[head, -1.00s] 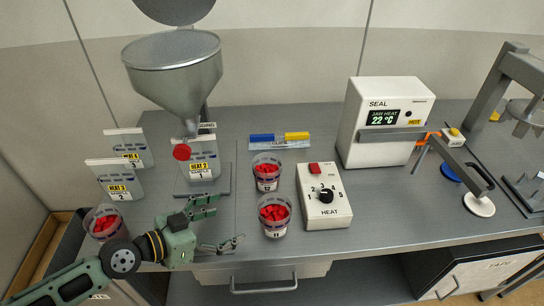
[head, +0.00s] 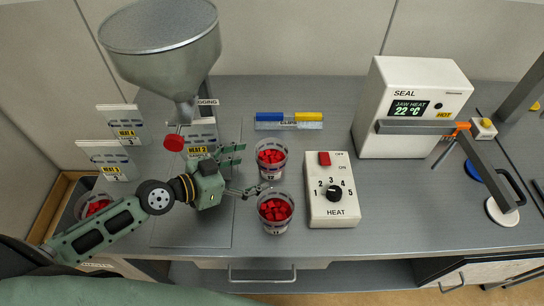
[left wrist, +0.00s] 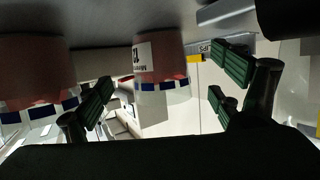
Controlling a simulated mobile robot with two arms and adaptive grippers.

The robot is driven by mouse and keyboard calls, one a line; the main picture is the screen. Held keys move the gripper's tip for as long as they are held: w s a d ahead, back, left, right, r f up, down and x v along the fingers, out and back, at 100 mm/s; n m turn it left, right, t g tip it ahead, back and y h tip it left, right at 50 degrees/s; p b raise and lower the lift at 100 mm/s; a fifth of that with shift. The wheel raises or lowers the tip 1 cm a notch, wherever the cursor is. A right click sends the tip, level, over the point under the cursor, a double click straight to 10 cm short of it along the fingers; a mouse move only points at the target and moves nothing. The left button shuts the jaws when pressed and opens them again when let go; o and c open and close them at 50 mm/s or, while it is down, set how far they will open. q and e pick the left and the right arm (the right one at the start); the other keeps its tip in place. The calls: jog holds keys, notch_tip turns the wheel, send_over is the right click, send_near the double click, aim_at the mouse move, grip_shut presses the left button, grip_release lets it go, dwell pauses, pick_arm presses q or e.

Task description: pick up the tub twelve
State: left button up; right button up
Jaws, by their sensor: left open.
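Tub twelve (head: 271,157) is a clear tub of red pieces with a dark band, standing upright on the grey bench in the head view. In the left wrist view the tub (left wrist: 157,58) appears upside down, its "12" label between the fingers. My left gripper (head: 249,169) is open just left of the tub, one finger toward its far side and one toward the near side. In the left wrist view its open fingers (left wrist: 165,85) stand apart with nothing held. My right gripper is out of view.
A similar tub (head: 275,211) stands close in front, near the lower finger. The heat control box (head: 332,190) is to the right. A clip strip (head: 288,121) lies behind. The metal hopper (head: 165,50) hangs over the left side, near my arm. Open bench lies behind the tub.

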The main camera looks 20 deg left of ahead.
aim_at(259, 167)
pick_arm(q)
jog(key=p+x, duration=0.2)
jog(key=x, duration=0.2)
jog(key=shift+w+d, duration=0.1)
jog(key=shift+w, duration=0.05)
jog(key=shift+w+d+f, duration=0.2)
jog(key=shift+w+d, duration=0.05)
jog(key=c, duration=1.5)
